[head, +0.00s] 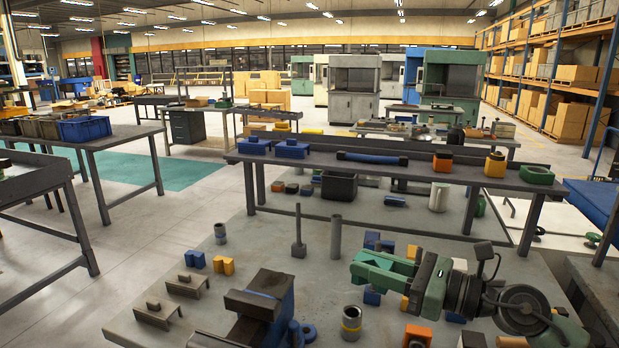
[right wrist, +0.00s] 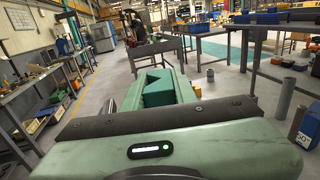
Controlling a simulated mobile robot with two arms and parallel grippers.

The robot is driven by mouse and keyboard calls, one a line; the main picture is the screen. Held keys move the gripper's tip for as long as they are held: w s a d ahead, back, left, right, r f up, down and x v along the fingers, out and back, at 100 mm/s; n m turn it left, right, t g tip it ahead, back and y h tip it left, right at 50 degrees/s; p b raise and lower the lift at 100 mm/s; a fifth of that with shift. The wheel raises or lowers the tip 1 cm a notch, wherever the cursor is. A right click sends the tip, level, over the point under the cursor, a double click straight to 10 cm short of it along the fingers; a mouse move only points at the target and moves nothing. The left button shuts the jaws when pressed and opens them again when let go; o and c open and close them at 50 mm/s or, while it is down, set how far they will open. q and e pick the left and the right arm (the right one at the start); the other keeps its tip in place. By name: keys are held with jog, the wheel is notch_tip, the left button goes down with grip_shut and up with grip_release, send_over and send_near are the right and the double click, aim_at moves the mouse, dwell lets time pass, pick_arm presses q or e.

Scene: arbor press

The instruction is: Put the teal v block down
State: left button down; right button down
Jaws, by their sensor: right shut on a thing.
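The teal v block (right wrist: 158,90) is between the fingers of my right gripper (head: 376,268), which is shut on it. In the right wrist view the block shows between the two green fingers. In the head view it is mostly hidden by the fingers. My right gripper reaches in from the right, above the grey bench top (head: 285,225). I cannot tell how high the block is above the bench. My left gripper is not in view.
A blue v block (head: 195,259) and a yellow one (head: 223,266) stand left on the bench.

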jog(key=shift+s+d+f+m+t+h, duration=0.5)
jog(key=shift+s+f+m+t+h, duration=1.5)
jog(key=shift+s+f, duration=2.8)
jog(key=s+d+f+m+t+h, duration=0.4)
jog(key=s+d+f+m+h, duration=0.3)
jog(key=h, duration=0.4)
jog(key=shift+s+d+f+m+t, duration=0.35)
jog(key=shift+s+f, duration=0.2)
jog(key=shift+s, duration=0.85)
jog(key=shift+a, duration=0.1)
